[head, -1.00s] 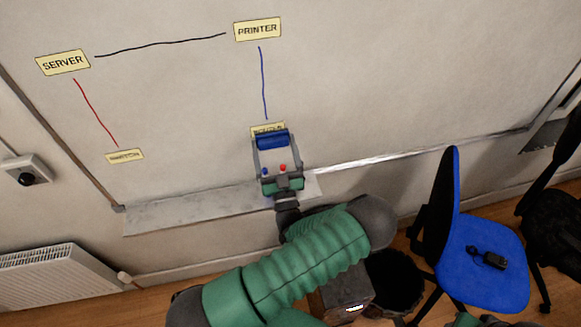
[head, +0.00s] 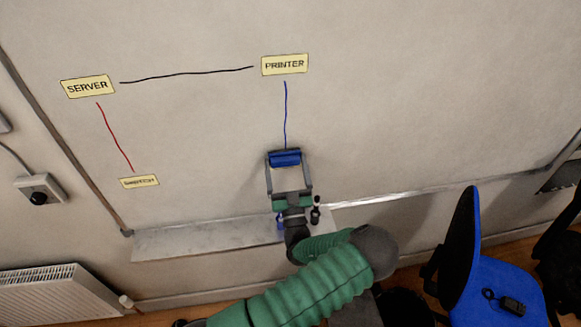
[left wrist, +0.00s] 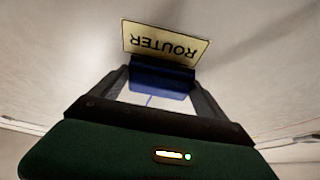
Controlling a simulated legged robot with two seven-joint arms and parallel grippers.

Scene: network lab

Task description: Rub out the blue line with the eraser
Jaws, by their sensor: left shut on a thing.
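The blue line (head: 285,115) runs down the whiteboard from the PRINTER label (head: 285,65) to the eraser. The blue eraser (head: 285,157) is held crosswise between the fingertips of my left gripper (head: 285,165), at the line's lower end. In the left wrist view, the eraser (left wrist: 160,80) is between the fingers, beside the ROUTER label (left wrist: 165,43). A short piece of blue line (left wrist: 149,101) shows there on the other side of the eraser. The head view hides the ROUTER label behind the eraser. I cannot tell whether the eraser touches the board. My right gripper is not in view.
A black line (head: 185,75) and a red line (head: 115,137) are to the left, with the SERVER label (head: 88,87) and another label (head: 140,181). A tray (head: 190,238) below holds a dark marker (head: 316,213). A blue chair (head: 495,285) stands at lower right.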

